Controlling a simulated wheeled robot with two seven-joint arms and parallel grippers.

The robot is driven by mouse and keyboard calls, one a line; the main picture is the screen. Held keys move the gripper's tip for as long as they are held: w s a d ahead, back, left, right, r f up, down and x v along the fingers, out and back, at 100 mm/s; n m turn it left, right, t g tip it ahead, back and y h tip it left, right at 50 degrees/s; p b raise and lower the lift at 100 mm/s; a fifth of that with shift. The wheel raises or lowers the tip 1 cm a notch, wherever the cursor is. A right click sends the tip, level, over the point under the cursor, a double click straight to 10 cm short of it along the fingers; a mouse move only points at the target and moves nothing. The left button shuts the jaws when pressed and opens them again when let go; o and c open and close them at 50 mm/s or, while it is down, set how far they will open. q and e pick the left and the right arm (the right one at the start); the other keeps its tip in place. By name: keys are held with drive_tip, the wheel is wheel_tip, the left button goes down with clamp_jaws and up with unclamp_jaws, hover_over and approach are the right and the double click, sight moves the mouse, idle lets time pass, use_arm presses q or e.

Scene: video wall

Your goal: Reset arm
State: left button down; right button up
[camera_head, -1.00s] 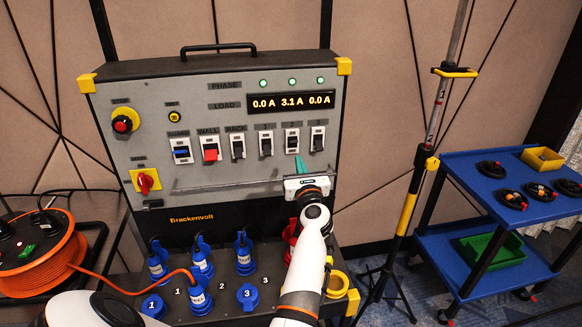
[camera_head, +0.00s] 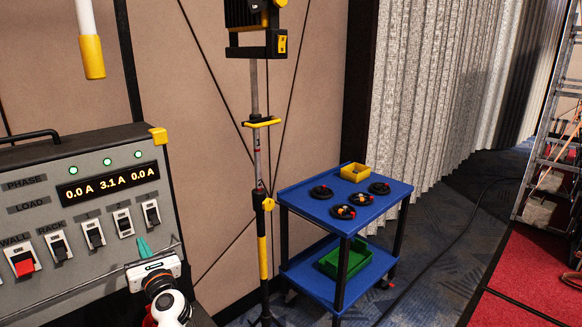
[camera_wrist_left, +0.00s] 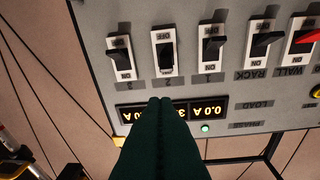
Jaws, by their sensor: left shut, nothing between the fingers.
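My left gripper (camera_head: 143,248) is at the lower left of the head view, in front of the panel's lower edge, just below the small black rocker switches (camera_head: 122,222). Its green fingertips are together, with nothing between them. In the left wrist view the closed green fingers (camera_wrist_left: 160,104) reach up from the bottom and overlap the load display (camera_wrist_left: 205,110), with the switch row (camera_wrist_left: 165,52) beyond them. Contact with the panel cannot be told. My right gripper is not in view.
The grey control panel (camera_head: 90,240) shows 0.0 A, 3.1 A, 0.0 A under green lamps. A tripod stand (camera_head: 262,190) is right of it. A blue trolley (camera_head: 385,205) carries black discs and a yellow bin (camera_head: 354,172); a green tray (camera_head: 343,262) is below. Carpet is open beyond.

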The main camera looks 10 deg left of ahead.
use_arm(q)
drive_tip(key=s+d+m+t+h, duration=0.3)
drive_tip(key=d+m+t+h, duration=0.6)
drive_tip(key=m, duration=1)
drive_tip(key=s+d+f+m+g+h, duration=1)
drive_tip(key=d+m, duration=0.3)
drive_tip(key=m, duration=0.3)
drive_tip(key=s+f+m+g+y, duration=0.2)
drive_tip(key=s+f+m+g, duration=0.3)
drive_tip(key=s, duration=0.7)
drive_tip(key=s+f+m+g+y, duration=0.2)
drive_tip(key=s+f+m+g, duration=0.3)
drive_tip(key=s, duration=0.7)
wheel_tip(320, 180, down, 28)
drive_tip(key=s+a+r+g, duration=0.1)
drive_tip(key=s, duration=0.1)
drive_tip(key=s+a+f+m+g, duration=0.1)
drive_tip(key=s+a+f, duration=0.2)
drive_tip(key=s+f, duration=1.2)
drive_tip(key=shift+s+f+y, duration=0.25)
drive_tip(key=shift+s+y, duration=0.15)
drive_tip(key=shift+s, duration=0.05)
